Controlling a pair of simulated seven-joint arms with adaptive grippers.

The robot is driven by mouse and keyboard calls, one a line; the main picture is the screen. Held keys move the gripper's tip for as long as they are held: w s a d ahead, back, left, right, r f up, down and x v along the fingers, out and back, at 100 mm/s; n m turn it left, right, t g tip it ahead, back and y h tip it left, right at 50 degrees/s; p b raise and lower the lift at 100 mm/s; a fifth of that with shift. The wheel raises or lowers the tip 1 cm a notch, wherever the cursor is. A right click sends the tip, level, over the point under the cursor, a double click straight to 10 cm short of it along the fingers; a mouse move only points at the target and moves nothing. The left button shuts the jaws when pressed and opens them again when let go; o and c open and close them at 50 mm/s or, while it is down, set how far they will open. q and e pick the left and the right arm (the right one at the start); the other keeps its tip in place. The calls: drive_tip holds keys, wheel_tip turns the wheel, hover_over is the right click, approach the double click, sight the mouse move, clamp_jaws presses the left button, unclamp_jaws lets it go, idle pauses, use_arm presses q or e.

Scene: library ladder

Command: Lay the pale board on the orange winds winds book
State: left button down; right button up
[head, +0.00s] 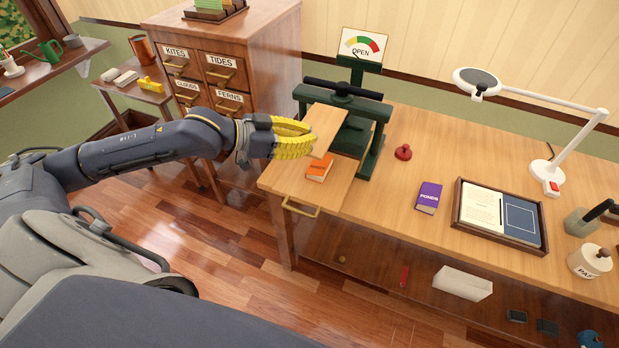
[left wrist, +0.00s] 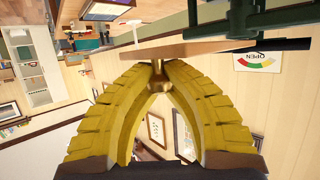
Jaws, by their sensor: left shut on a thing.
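The pale board (head: 328,126) is a thin light-wood slab held up in front of the green press. My left gripper (head: 308,138), with yellow ribbed fingers, is shut on the board at its left side. In the left wrist view the board (left wrist: 195,47) shows edge-on, and a small brass knob (left wrist: 158,78) on it sits between the fingertips. The orange book (head: 319,170) lies on the bench just below the board in the picture; its far end is close to or partly behind the board. The exact gap between them is unclear. My right gripper is not in view.
The dark green press (head: 371,138) stands close beside the board. A red knob-like object (head: 403,152), a purple book (head: 429,197) and a framed tray (head: 458,218) lie to the right. A drawer cabinet (head: 262,62) stands behind my left arm. The bench front between the books is clear.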

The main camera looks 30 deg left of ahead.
use_arm(q)
wheel_tip(320, 180, down, 16)
drive_tip(key=shift+f, duration=0.1)
idle(0.5)
drive_tip(key=c, duration=1.5)
unclamp_jaws()
drive_tip(key=shift+f, duration=0.1)
drive_tip(key=shift+v, duration=6)
